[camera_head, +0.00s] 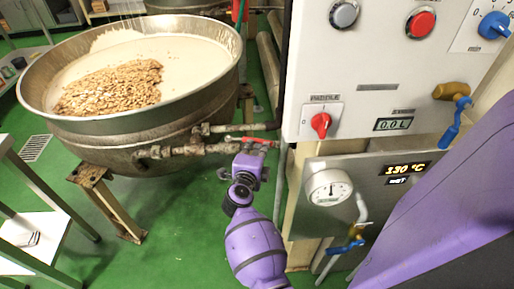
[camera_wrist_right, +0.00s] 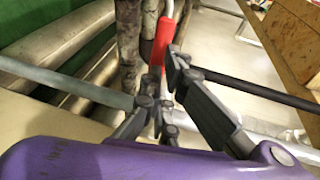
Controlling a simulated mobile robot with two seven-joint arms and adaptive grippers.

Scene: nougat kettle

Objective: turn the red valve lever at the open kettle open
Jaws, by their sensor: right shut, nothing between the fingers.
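The red valve lever (camera_head: 251,140) sits on the pipe at the side of the open kettle (camera_head: 200,115) and lies roughly along that pipe. It also shows in the right wrist view (camera_wrist_right: 163,38), just beyond my fingertips. My right gripper (camera_head: 252,156) is at the lever, just below it in the head view. Its dark fingers (camera_wrist_right: 164,76) are shut with nothing held. I cannot tell whether they touch the lever. The kettle holds a pale mass with a heap of nuts. My left gripper is not in view.
A control panel (camera_head: 355,65) with knobs and a red paddle switch (camera_head: 321,124) stands to the right. A white table (camera_head: 30,235) is at lower left. Green floor (camera_head: 170,220) is clear below the kettle.

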